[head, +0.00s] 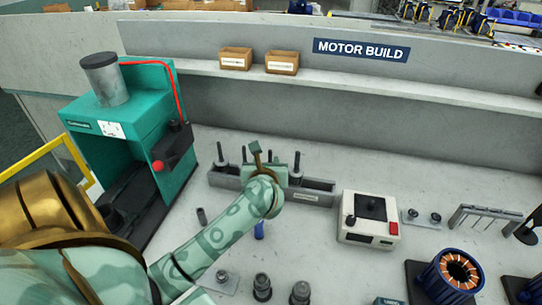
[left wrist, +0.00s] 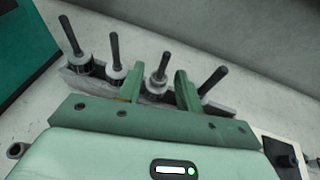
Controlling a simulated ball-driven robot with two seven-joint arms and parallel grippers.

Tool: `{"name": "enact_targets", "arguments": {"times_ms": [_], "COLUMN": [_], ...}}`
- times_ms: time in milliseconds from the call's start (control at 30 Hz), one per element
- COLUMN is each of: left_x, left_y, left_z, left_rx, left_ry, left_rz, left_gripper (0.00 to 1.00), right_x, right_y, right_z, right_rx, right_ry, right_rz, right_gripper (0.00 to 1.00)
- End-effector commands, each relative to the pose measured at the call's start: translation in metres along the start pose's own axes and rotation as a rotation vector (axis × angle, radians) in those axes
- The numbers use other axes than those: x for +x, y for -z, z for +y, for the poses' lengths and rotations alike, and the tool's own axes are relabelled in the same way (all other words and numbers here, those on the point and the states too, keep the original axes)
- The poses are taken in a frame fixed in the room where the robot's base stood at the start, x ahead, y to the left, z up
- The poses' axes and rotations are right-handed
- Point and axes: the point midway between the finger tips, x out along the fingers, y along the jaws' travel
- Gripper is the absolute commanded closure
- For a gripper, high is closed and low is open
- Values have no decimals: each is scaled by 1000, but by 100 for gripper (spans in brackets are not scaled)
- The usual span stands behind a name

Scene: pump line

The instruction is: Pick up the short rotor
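Several rotors with dark upright shafts stand in a row in a long grey rack (head: 318,197). In the head view one rotor (head: 220,156) stands at the rack's left end and another (head: 297,166) right of my left gripper (head: 264,160), which partly hides the row. In the left wrist view, my left gripper (left wrist: 157,80) is open. A rotor (left wrist: 159,69) with a pale collar shows between its two fingers; I cannot tell if they touch it. Other rotors show at left (left wrist: 117,62), far left (left wrist: 72,42) and right (left wrist: 213,80). Which is the short rotor is unclear. My right gripper is not in view.
A green press (head: 135,130) stands at left. A white control box (head: 368,220) with a red button sits right of the rack. Loose dark parts (head: 262,288) and a wound stator (head: 450,275) are at the front. A wall with a shelf (head: 330,77) closes the back.

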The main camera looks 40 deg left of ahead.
Motion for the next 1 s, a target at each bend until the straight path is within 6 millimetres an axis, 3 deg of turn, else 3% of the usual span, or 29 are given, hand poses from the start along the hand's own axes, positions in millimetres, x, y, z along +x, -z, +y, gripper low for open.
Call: {"name": "enact_targets", "arguments": {"times_ms": [500,733,767,867,900,1000], "left_x": [62,64,64,64,64,64], "left_y": [4,3,3,3,3,3], "left_z": [-8,-8,-8,-8,-8,-8], "left_rx": [1,0,0,0,0,0], "left_ry": [-1,1,0,0,0,0], "left_rz": [0,0,0,0,0,0], "left_gripper": [65,65,67,95,100,100], "right_x": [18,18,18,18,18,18], "right_y": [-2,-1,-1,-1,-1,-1], "right_z": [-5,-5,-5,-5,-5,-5], "right_rx": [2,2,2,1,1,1], "right_ry": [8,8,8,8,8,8], "right_rz": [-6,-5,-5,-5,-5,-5], "right_gripper": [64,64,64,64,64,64]}}
